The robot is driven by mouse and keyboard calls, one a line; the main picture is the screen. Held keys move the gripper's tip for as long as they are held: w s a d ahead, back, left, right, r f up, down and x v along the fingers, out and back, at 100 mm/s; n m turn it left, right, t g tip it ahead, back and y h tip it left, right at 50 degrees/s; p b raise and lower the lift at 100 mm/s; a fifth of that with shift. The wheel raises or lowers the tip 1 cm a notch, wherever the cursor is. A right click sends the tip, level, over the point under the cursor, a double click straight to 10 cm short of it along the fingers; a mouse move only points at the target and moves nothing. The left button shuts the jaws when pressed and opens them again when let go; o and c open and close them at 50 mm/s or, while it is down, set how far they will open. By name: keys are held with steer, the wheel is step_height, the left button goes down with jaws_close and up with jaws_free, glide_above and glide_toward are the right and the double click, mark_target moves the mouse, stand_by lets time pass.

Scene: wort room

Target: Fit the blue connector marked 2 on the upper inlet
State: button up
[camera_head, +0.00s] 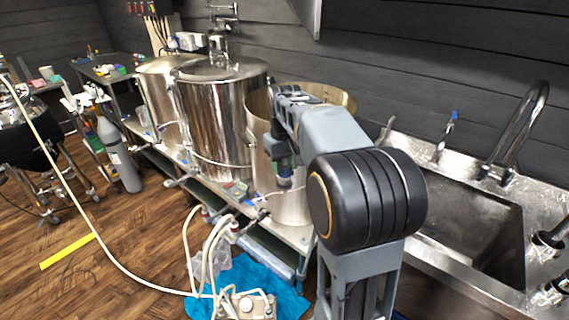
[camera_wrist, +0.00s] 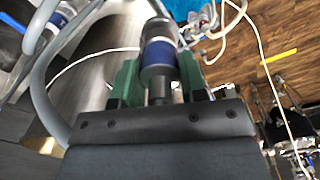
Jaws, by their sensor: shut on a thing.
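My gripper (camera_wrist: 158,74) is shut on a blue-banded metal connector (camera_wrist: 160,52), with a green finger on each side of it. In the head view the connector (camera_head: 285,181) shows below my arm, in front of the right-hand open steel kettle (camera_head: 345,103). A number on it cannot be read. A pale hose end shows close beyond it in the wrist view; whether it joins the connector cannot be told. I cannot pick out the upper inlet with certainty; my arm hides part of the kettle front.
Two more steel kettles (camera_head: 212,120) stand to the left on the stand. White hoses (camera_head: 203,255) run to a pump (camera_head: 245,305) on a blue cloth (camera_head: 262,278). A steel sink (camera_head: 465,225) is at the right. A grey cylinder (camera_head: 117,155) stands at the left.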

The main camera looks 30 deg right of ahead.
steer(key=shift+f, duration=0.4)
steer(key=o, duration=1.1)
steer(key=shift+r, duration=0.1)
step_height(320, 180, up, 14)
steer(key=p, duration=0.2)
steer(key=s+a+f+t, duration=0.1)
steer(key=s+a+f, duration=0.4)
steer(key=s+f, duration=0.3)
steer(key=s+a+f+t, duration=0.2)
steer(key=s+a+f, duration=0.2)
steer(key=s+f, duration=0.4)
steer(key=shift+a+f+t+p, duration=0.3)
steer(key=shift+a+f, duration=0.05)
steer(key=shift+f, duration=0.45)
